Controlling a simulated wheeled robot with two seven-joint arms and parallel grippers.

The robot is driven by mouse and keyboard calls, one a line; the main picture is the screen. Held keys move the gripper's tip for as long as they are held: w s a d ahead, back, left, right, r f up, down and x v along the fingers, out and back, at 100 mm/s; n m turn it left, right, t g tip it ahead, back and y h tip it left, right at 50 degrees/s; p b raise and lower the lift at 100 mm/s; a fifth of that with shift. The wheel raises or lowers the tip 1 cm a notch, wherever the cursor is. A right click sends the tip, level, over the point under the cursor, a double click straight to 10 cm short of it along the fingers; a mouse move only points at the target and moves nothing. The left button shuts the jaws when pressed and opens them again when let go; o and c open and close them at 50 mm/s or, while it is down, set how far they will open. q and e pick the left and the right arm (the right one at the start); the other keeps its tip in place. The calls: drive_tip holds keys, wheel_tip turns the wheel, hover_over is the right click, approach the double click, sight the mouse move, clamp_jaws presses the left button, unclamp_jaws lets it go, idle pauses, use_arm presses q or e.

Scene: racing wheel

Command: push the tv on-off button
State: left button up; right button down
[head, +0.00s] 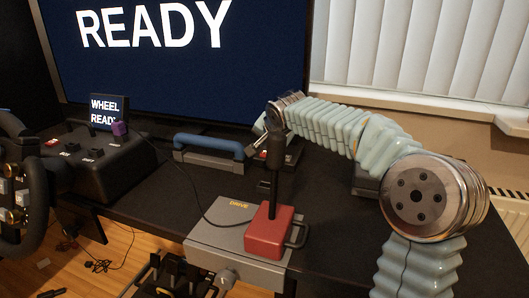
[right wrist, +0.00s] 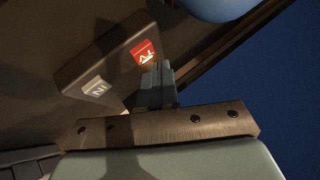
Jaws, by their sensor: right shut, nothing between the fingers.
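The TV button (right wrist: 143,52) is a lit red square with white lettering on a dark box (right wrist: 112,55) in the right wrist view. A grey button (right wrist: 96,87) sits beside it on the same box. In the head view, the red button (head: 266,154) shows partly behind the black lever. My right gripper (right wrist: 158,75) is shut and empty, its tips very close to the red button's lower edge; I cannot tell whether they touch. In the head view the right gripper (head: 260,123) is partly hidden by the lever's handle. The TV (head: 180,75) is on and reads READY. My left gripper is not in view.
A red box with an upright black lever (head: 270,230) stands on a grey DRIVE unit (head: 215,240) in front. A blue-handled bar (head: 208,145) lies left of the gripper. A steering wheel (head: 35,190) and its console (head: 100,165) are at left. Blinds (head: 430,50) hang behind.

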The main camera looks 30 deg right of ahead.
wheel_tip(320, 180, up, 6)
drive_tip(key=p, duration=0.4)
idle(0.3)
idle(0.4)
